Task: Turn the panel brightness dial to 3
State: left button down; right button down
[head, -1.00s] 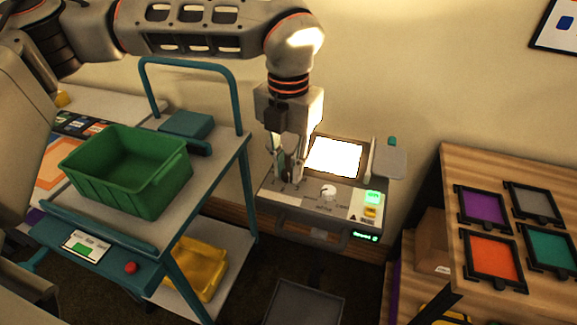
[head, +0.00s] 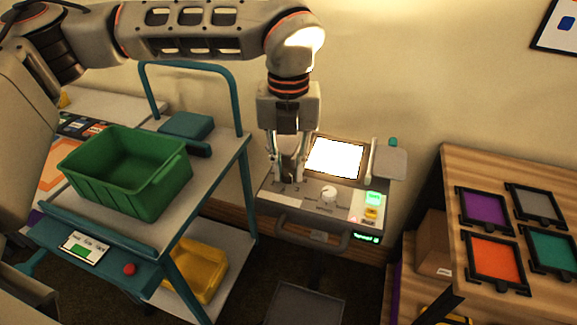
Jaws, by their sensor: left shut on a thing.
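The control console (head: 300,208) stands against the wall with a bright white light panel (head: 334,158) at its back. My left gripper (head: 289,178) points down over the left part of the console and is shut on a dial there. The dial is mostly hidden between the fingers, and its pointer and setting cannot be read. Small marks show on the console face beside the fingers. A white round knob (head: 328,194) sits in the middle of the console, apart from my gripper. My right gripper is not in view.
A teal cart with a green bin (head: 125,172) stands left of the console, with a yellow bin (head: 197,271) on its lower shelf. A wooden shelf unit (head: 470,170) with several coloured framed panels stands at the right. A green-lit button (head: 373,198) is at the console's right.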

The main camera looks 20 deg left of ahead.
aim_at(288, 173)
pick_arm(q)
jog(key=c, duration=2.1)
grip_release()
jog(key=shift+c, duration=0.2)
jog(key=shift+r, duration=0.1)
notch_tip(288, 173, up, 12)
